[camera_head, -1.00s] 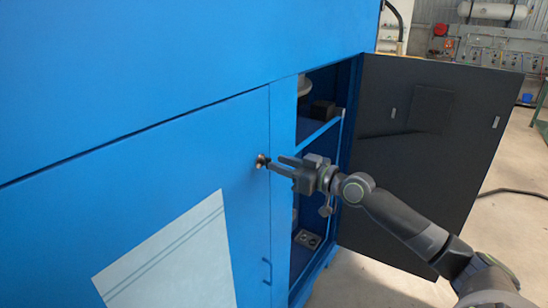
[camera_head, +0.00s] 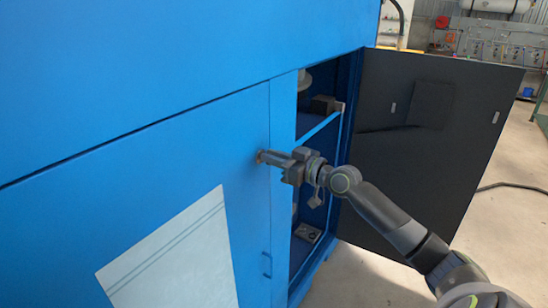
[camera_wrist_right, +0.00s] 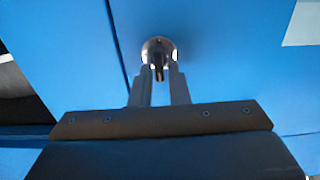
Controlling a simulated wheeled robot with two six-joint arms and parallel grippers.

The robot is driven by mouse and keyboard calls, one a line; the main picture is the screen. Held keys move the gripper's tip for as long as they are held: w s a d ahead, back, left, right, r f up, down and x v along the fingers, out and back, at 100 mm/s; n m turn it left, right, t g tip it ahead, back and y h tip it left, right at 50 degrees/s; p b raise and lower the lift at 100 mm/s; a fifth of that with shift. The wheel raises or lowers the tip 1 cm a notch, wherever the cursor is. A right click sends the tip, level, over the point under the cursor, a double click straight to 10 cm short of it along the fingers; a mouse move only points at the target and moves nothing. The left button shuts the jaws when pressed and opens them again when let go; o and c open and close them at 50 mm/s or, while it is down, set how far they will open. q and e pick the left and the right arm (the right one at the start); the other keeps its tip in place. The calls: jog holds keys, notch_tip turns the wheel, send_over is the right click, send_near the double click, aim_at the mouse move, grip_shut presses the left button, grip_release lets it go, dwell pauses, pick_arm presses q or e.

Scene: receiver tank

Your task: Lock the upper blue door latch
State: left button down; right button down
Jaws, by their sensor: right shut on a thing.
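The upper latch (camera_head: 260,156) is a small round metal piece on the blue door (camera_head: 200,160), near the door's right edge. In the right wrist view the latch (camera_wrist_right: 158,51) is a shiny round disc with a small dark tab pointing down. My right gripper (camera_head: 268,157) reaches it from the right. Its two fingers (camera_wrist_right: 158,78) are shut on the latch tab, one on each side. The fingertips hide part of the latch in the head view. My left gripper is not in view.
A dark door (camera_head: 430,150) stands open at the right, showing the cabinet's inside with shelves. A pale sheet (camera_head: 175,262) is on the door. Floor is free at the right.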

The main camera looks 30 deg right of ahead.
jog(key=shift+m, duration=0.3)
jog(key=m, duration=0.4)
jog(key=shift+w+d, duration=0.1)
jog(key=shift+d, duration=0.1)
jog(key=m+p, duration=0.1)
jog(key=m, duration=0.3)
jog(key=m+p, duration=0.1)
jog(key=m, duration=0.3)
jog(key=f+m+p, duration=0.1)
jog(key=m, duration=0.4)
jog(key=shift+w+d+p, duration=0.15)
jog(key=shift+d+p, duration=0.2)
jog(key=shift+p, duration=0.05)
jog(key=shift+f, duration=0.15)
jog(key=c, duration=1.5)
grip_release()
jog(key=shift+c, duration=0.2)
